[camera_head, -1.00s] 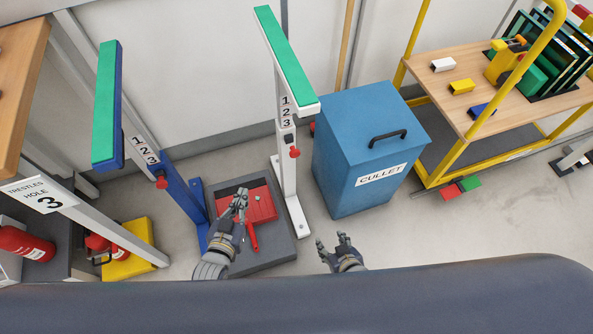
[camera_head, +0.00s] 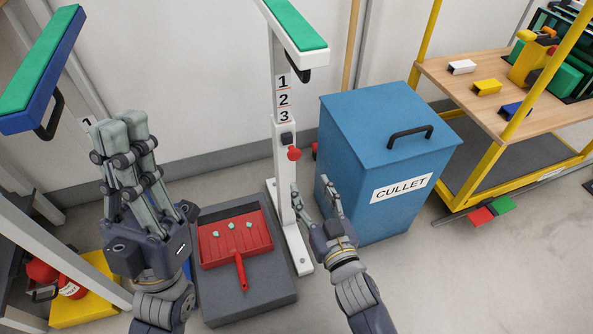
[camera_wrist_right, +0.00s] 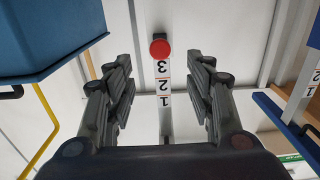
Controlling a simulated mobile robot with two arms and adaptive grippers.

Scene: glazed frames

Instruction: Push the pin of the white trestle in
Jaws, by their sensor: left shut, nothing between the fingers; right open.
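The white trestle (camera_head: 284,155) stands upright in the middle of the head view, with a green pad on top and the numbers 1, 2, 3 down its post. Its red pin (camera_head: 294,154) sticks out from the post below the 3. In the right wrist view the pin (camera_wrist_right: 160,48) shows as a round red knob ahead, between the fingers. My right gripper (camera_head: 314,187) is open and empty, just below and to the right of the pin, apart from it. My left gripper (camera_head: 124,122) is shut and empty, raised at the left before the blue trestle (camera_head: 42,70).
A blue cullet bin (camera_head: 375,170) stands close to the right of my right gripper. A grey mat (camera_head: 270,290) with a red dustpan (camera_head: 222,250) lies at the trestle's foot. A yellow cart (camera_head: 470,165) stands at the right.

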